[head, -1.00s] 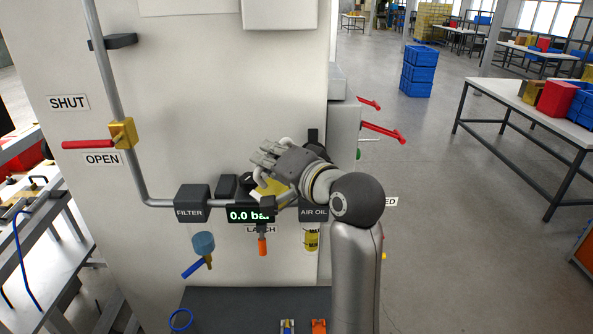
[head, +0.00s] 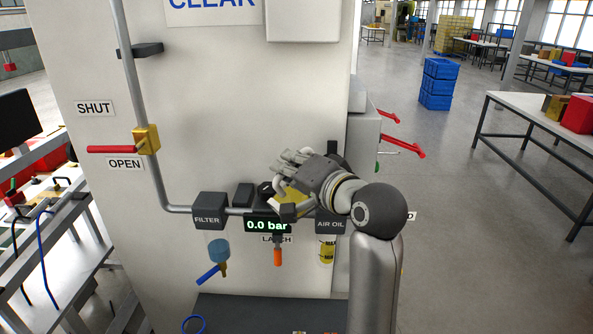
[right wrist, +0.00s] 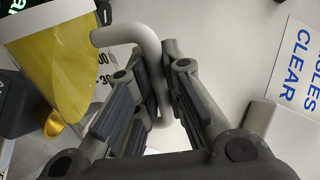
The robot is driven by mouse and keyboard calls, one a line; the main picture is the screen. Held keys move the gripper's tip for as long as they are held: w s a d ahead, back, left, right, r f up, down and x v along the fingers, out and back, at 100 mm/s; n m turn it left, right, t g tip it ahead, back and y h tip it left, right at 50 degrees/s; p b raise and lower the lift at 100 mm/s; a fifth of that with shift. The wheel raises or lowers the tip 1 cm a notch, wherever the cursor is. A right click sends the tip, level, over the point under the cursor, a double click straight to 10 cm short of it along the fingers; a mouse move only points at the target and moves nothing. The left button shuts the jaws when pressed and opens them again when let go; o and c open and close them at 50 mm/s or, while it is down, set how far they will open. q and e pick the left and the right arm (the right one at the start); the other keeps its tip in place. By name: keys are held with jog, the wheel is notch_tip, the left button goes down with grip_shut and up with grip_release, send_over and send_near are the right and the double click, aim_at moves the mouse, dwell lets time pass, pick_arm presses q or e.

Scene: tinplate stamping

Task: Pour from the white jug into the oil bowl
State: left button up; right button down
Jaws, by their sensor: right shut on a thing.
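My right gripper (head: 288,180) is in front of the panel, above and left of the air oil unit. In the right wrist view its fingers (right wrist: 158,105) are shut on the pale handle of the white jug (right wrist: 65,65). Yellow liquid shows through the jug's side; I cannot tell its exact tilt. In the head view only a yellow part of the jug (head: 292,197) shows beside the hand. The oil bowl (head: 327,252), yellow with MAX and MIN marks, hangs under the air oil block (head: 330,224), below the jug. My left gripper is out of view.
The filter (head: 209,210) and a 0.0 bar display (head: 267,226) sit left of the bowl. A red valve lever (head: 113,149) points left at the pipe. Red levers (head: 403,145) stick out at right.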

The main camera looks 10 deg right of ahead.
jog(key=shift+w+d+r+m+y, duration=0.15)
jog(key=shift+d+r+m+y, duration=0.15)
jog(key=shift+d+r+m, duration=0.3)
dwell(4.2)
